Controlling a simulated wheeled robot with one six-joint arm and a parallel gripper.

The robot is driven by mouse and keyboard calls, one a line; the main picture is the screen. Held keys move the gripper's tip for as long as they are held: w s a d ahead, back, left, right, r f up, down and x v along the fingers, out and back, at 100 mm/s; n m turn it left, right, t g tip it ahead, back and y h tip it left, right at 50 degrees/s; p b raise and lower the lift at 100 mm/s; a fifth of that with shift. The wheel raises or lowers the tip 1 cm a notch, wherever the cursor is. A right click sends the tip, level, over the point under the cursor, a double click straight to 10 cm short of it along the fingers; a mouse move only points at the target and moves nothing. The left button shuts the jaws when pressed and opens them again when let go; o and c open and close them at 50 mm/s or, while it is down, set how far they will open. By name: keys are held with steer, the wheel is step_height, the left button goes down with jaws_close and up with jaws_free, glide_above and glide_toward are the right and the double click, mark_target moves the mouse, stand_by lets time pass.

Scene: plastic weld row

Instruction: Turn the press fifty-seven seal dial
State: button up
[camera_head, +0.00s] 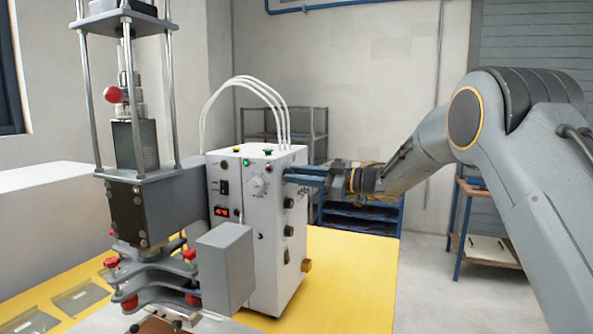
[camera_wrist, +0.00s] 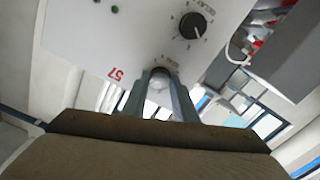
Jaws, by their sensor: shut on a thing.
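The press control box (camera_head: 282,270) is a white cabinet with knobs on its right side face. In the wrist view, a red "57" (camera_wrist: 116,73) is printed upside down on its panel, beside a dial (camera_wrist: 159,80) between my fingertips. My gripper (camera_head: 290,174) reaches in from the right at the top of that side face; its two fingers also show in the wrist view (camera_wrist: 160,88). They are shut on the dial, one on each side. The fingers hide most of it, and its pointer cannot be read. In the head view the dial is hidden behind my fingers.
Another black knob (camera_wrist: 193,25) with a printed scale sits close to the gripped dial. More black knobs (camera_head: 289,231) lie below on the side face. White hoses (camera_head: 262,88) arch above the box. The yellow table (camera_head: 350,275) is clear to the right.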

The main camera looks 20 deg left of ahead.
steer(key=shift+m+p, duration=1.05)
steer(key=shift+m, duration=1.25)
steer(key=shift+f, duration=0.1)
steer(key=o, duration=1)
steer(key=shift+o, duration=0.2)
steer(key=d+b, duration=0.2)
steer(key=d, duration=0.5)
steer(key=shift+s+d+b, duration=0.3)
steer(key=shift+d, duration=0.1)
